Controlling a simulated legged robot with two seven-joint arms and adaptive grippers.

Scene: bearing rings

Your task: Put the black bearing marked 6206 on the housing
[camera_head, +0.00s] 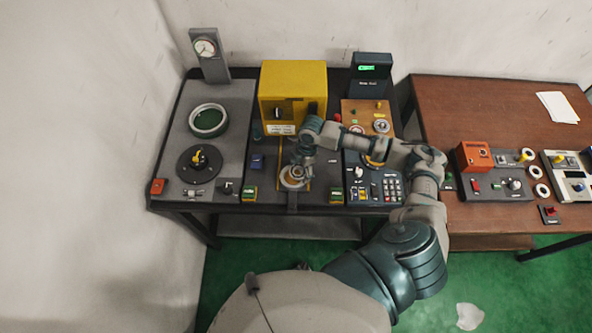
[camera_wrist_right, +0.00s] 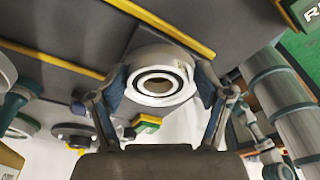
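My right gripper (camera_head: 299,172) reaches down over the front middle of the dark workbench. In the right wrist view its two blue-padded fingers (camera_wrist_right: 162,88) are on either side of a pale bearing ring (camera_wrist_right: 136,85) with a dark band around its hole, and the pads seem to press its sides. In the head view the ring (camera_head: 292,181) shows beneath the gripper. A wider light round body, perhaps the housing (camera_wrist_right: 170,58), lies directly behind the ring; I cannot tell whether they touch. No 6206 marking is readable. My left gripper is not in view.
A yellow machine (camera_head: 293,88) stands behind the gripper. A keypad panel (camera_head: 389,187) and a wooden board with rings (camera_head: 362,112) are to the right. A gauge stand (camera_head: 209,55) and round green-topped fixture (camera_head: 208,121) are left. The brown table (camera_head: 470,112) holds several devices and white rings.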

